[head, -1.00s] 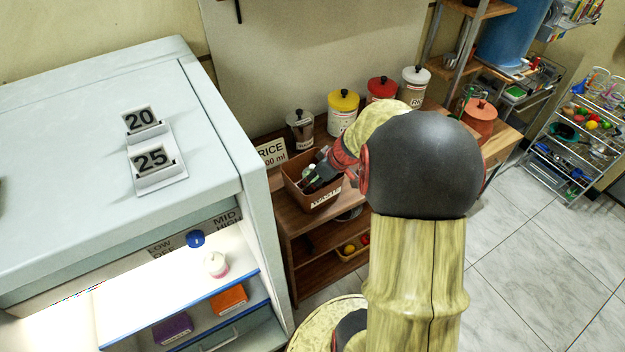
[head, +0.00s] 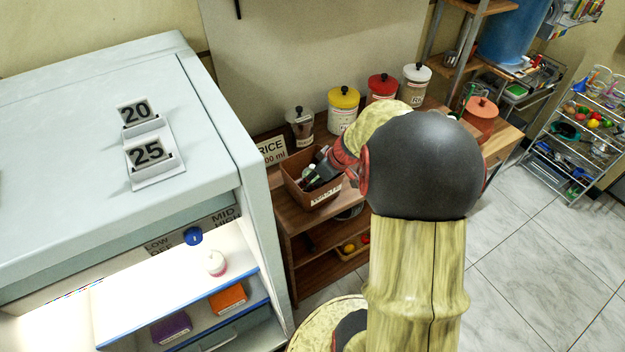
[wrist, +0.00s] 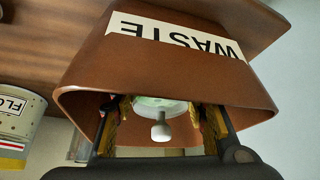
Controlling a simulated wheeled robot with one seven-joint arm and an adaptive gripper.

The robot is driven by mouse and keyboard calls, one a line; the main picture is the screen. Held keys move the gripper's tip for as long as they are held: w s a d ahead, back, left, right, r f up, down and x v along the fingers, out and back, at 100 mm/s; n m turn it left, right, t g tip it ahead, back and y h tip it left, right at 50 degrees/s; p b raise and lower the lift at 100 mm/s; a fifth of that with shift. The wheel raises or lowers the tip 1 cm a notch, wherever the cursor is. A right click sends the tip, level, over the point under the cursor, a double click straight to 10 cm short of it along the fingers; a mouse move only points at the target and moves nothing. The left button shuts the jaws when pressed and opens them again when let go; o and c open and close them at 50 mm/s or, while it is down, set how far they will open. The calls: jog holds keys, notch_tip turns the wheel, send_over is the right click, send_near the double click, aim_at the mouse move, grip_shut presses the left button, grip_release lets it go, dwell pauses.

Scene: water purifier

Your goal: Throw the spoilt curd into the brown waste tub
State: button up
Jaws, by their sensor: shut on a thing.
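The brown waste tub (head: 318,196) stands on the wooden shelf unit in the head view. Its "WASTE" label shows upside down on the tub (wrist: 90,75) in the wrist view. My gripper (head: 312,176) reaches into the tub's mouth. In the wrist view, my gripper (wrist: 165,118) is shut on a pale, whitish pot with a knob (wrist: 161,128), taken to be the curd. The pot is at the tub's opening, between the fingers. Its far side and the tub's floor are hidden.
A "RICE" sign (head: 272,150) stands beside the tub. Yellow (head: 343,110), red (head: 381,88) and white (head: 416,85) canisters stand behind it. The open fridge (head: 235,215) at left holds a small white-and-pink pot (head: 215,263).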

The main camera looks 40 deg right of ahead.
jog(key=shift+f+b, duration=0.4)
jog(key=shift+b, duration=0.05)
dwell(0.3)
jog(key=o, duration=1.4)
jog(key=v, duration=0.7)
jog(key=shift+r, duration=0.25)
